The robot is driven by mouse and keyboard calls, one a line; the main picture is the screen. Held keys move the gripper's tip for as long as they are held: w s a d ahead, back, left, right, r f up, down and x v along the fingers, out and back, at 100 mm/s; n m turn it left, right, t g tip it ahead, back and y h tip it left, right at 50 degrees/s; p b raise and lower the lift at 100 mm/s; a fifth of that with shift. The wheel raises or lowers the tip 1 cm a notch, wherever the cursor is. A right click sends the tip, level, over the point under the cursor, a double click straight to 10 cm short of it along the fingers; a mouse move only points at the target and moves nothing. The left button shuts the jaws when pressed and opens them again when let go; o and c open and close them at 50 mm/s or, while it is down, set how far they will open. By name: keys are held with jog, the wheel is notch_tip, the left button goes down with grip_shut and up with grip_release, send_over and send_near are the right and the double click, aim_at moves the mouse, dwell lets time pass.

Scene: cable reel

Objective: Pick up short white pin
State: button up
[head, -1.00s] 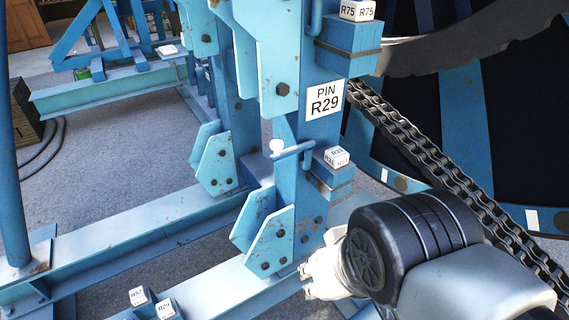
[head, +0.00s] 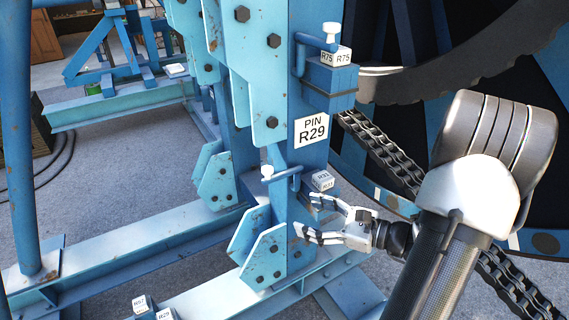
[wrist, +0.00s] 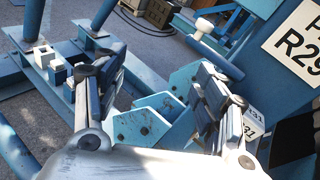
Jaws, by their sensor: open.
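A short white pin (head: 267,171) with a round head stands at the left end of a blue bar (head: 286,176) on the blue upright. A second white pin (head: 331,30) stands higher up, above a block marked R75. In the wrist view a white pin head (wrist: 204,25) shows at the top, beyond and above my right finger. My gripper (head: 304,215) is open and empty, in front of the post, below and right of the lower pin. In the wrist view my gripper (wrist: 163,72) has its fingers spread, with only blue brackets behind the gap.
A PIN R29 sign (head: 311,130) is on the upright. A labelled white block (head: 322,180) sits right of the lower bar. Labelled blocks (head: 140,303) stand at the bottom left. A chain (head: 380,150) and large reel lie to the right. Bolted brackets (head: 265,258) jut out below the pin.

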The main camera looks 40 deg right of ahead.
aim_at(329, 181)
jog(key=s+d+f+m+t+h, duration=0.1)
jog(key=s+d+m+t+h, duration=0.2)
jog(key=d, duration=0.4)
jog(key=s+d+f+m+h, duration=0.1)
jog(key=s+d+m+h, duration=0.2)
jog(key=d+m+h, duration=0.25)
jog(key=w, duration=0.3)
jog(key=w+d+b, duration=0.1)
jog(key=w, duration=0.3)
jog(key=w+d, duration=0.1)
jog(key=w, duration=0.3)
jog(key=shift+w+f, duration=0.15)
jog(key=shift+w, duration=0.05)
jog(key=w, duration=0.2)
jog(key=w+b, duration=0.1)
jog(key=w, duration=0.3)
jog(key=shift+f+b, duration=0.25)
jog(key=shift+b, duration=0.15)
jog(key=shift+d, duration=0.1)
jog(key=shift+r, duration=0.1)
jog(key=c, duration=1.5)
jog(key=shift+c, duration=0.2)
notch_tip(329, 181, up, 10)
jog(key=p, duration=0.3)
jog(key=shift+r, duration=0.15)
